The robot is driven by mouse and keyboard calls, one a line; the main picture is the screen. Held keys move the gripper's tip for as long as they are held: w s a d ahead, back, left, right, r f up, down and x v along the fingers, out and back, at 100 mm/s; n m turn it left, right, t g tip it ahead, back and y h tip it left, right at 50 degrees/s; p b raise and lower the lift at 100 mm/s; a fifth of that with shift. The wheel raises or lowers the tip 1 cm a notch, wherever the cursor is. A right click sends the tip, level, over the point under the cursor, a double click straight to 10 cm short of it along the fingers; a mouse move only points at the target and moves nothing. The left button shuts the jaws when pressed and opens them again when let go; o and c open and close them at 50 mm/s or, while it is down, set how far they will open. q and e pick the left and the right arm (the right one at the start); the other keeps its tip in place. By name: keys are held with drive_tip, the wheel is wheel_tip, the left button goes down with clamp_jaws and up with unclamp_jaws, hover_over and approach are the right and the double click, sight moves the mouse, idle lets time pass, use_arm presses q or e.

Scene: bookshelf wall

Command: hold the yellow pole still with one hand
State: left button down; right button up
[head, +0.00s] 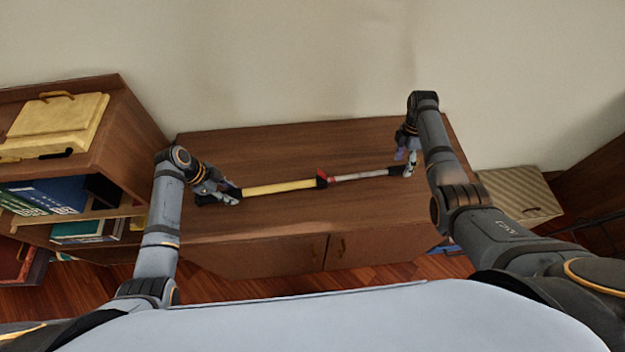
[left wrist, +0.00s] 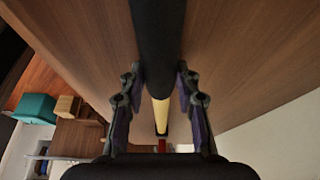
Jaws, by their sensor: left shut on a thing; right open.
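The yellow pole (head: 280,187) lies lengthwise over the top of a low wooden cabinet (head: 290,145). It has a thick yellow section, a red collar, a thinner pale section and black ends. My left gripper (head: 228,194) is shut on the black part at the pole's left end. In the left wrist view, the pole (left wrist: 161,112) runs between the two fingers (left wrist: 160,100), black close up and yellow further along. My right gripper (head: 405,162) is open at the pole's thin right end, beside its black tip. I cannot tell whether it touches the tip.
A bookshelf (head: 135,140) with books (head: 60,195) and a yellow case (head: 55,125) stands on the left. A light wooden box (head: 520,193) stands right of the cabinet. The wall (head: 290,60) rises behind. The cabinet top is otherwise clear.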

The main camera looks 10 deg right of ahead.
wheel_tip(320, 180, up, 10)
drive_tip(key=w, duration=0.2)
drive_tip(key=shift+a, duration=0.1)
idle(0.5)
use_arm(q)
drive_tip(key=c, duration=0.9)
unclamp_jaws()
use_arm(e)
drive_tip(key=shift+f, duration=0.1)
